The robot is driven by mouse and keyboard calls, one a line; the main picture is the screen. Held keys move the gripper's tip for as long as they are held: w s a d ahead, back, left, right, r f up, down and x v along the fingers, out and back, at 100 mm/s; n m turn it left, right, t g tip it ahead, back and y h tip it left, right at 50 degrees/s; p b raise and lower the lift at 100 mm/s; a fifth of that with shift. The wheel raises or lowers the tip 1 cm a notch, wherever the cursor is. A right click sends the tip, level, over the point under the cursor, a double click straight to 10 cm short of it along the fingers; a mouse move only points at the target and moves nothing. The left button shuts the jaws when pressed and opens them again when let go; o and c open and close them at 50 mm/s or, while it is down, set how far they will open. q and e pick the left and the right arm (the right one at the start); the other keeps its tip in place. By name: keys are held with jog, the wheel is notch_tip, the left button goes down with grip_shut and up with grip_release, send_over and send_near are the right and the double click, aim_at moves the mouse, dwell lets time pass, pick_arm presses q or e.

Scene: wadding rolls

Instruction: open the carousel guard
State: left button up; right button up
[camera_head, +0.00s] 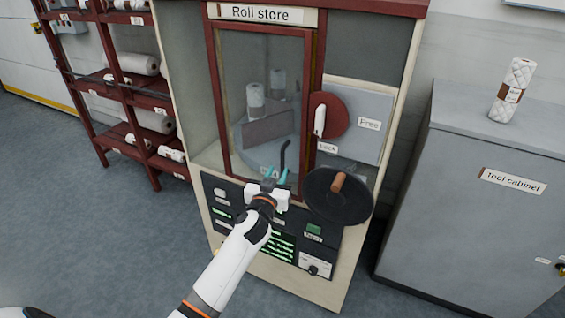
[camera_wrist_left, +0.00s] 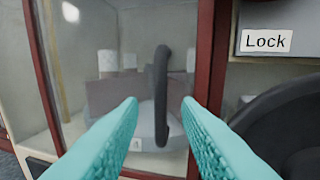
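The carousel guard (camera_head: 262,75) is a glazed door in a red frame under the "Roll store" sign, and it looks closed. White rolls on a grey carousel show behind its glass. A dark upright handle (camera_wrist_left: 160,95) stands on the guard's lower right part; it also shows in the head view (camera_head: 284,155). My left gripper (camera_head: 268,176) is in front of the guard's lower edge. In the left wrist view its teal fingers (camera_wrist_left: 160,115) are apart, with the handle beyond and between them. I cannot tell whether they touch it. My right gripper is not in view.
A red disc with a white lever (camera_head: 320,120) and a black handwheel (camera_head: 330,205) with a wooden knob sit right of the guard. A control panel (camera_head: 225,215) lies below. A grey tool cabinet (camera_head: 485,220) stands right, a red roll rack (camera_head: 108,50) left.

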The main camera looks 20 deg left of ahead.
aim_at(282, 163)
pick_arm(q)
jog(key=w, duration=0.4)
jog(key=w+a, duration=0.1)
jog(key=w, duration=0.1)
jog(key=shift+c, duration=0.4)
grip_shut()
